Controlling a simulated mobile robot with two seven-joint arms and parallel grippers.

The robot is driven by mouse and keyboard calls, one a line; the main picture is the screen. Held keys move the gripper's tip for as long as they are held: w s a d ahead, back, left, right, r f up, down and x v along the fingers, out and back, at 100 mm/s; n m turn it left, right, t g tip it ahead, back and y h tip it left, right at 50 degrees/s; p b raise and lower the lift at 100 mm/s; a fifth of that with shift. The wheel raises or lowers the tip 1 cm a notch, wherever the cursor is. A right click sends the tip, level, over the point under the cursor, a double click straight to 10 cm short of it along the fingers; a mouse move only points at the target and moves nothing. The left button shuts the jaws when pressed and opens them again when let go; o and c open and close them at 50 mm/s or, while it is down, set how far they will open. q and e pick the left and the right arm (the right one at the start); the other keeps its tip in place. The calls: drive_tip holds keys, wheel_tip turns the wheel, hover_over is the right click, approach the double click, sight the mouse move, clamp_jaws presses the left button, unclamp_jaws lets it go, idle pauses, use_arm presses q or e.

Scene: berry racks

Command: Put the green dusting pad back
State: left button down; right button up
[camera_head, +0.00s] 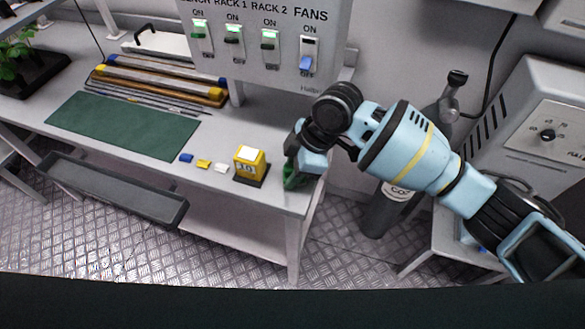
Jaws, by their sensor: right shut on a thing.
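The green dusting pad (293,178) is at the right end of the white bench, under my right gripper (297,168). My right gripper is shut on the pad and hides much of it. I cannot tell whether the pad touches the bench top. A yellow block with a white top (250,162) and the marking 10 stands just left of the pad. My left gripper is out of view.
The bench (220,187) also bears a dark green mat (124,125), small blue (186,158), yellow (204,164) and white (221,168) pieces. A switch panel (283,75) hangs behind. A grey gas cylinder (384,205) stands right of the bench.

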drive_tip(key=o, duration=0.9)
drive_tip(key=shift+f, duration=0.1)
drive_tip(key=v, duration=1.2)
drive_tip(key=shift+p, duration=0.4)
